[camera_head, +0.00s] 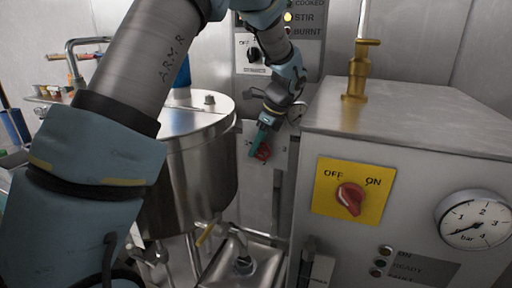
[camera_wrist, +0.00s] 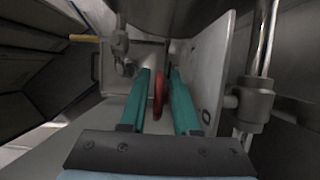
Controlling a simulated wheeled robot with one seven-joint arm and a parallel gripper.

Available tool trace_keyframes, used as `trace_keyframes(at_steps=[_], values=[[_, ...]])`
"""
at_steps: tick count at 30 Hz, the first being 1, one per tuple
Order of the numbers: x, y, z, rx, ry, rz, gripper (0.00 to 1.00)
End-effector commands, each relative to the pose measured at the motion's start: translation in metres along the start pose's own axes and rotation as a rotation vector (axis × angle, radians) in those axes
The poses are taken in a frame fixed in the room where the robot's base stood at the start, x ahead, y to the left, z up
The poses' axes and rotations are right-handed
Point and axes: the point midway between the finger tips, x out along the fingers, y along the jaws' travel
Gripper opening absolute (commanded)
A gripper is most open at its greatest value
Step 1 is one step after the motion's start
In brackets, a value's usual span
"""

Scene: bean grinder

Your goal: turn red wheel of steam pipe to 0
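The red wheel (camera_head: 264,152) sits on a grey upright panel behind the steel vat. It is partly hidden by my gripper (camera_head: 258,142), whose teal finger reaches down in front of it. In the wrist view, the red wheel (camera_wrist: 158,95) stands edge-on between the two teal fingers of my gripper (camera_wrist: 160,78). A narrow gap shows on each side of it, so the fingers look open around it. A dark ring-like mark, perhaps the 0, shows on the pale panel (camera_wrist: 219,75) right of the fingers. The wheel's exact setting is unclear.
The steel vat (camera_head: 200,165) stands close left of the wheel. The steel machine box (camera_head: 400,125) stands right, with a red OFF/ON knob (camera_head: 349,198) and a pressure gauge (camera_head: 474,219). In the wrist view, a metal pipe fitting (camera_wrist: 252,100) is close right of the panel.

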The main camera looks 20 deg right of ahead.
Motion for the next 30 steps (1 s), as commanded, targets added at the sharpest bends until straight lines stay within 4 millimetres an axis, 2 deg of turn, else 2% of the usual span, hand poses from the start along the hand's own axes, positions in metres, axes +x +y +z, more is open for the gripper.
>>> trace_keyframes(at_steps=[5, 12, 18, 23, 30], values=[[-0.02, -0.001, -0.001, 0.0, 0.001, -0.005, 0.3], [-0.068, -0.001, -0.001, -0.001, 0.001, -0.005, 0.3], [-0.097, 0.0, -0.001, 0.001, 0.0, -0.002, 0.3], [-0.106, 0.0, -0.001, 0.001, 0.0, 0.0, 0.3], [-0.107, 0.0, -0.001, 0.001, 0.0, 0.0, 0.3]])
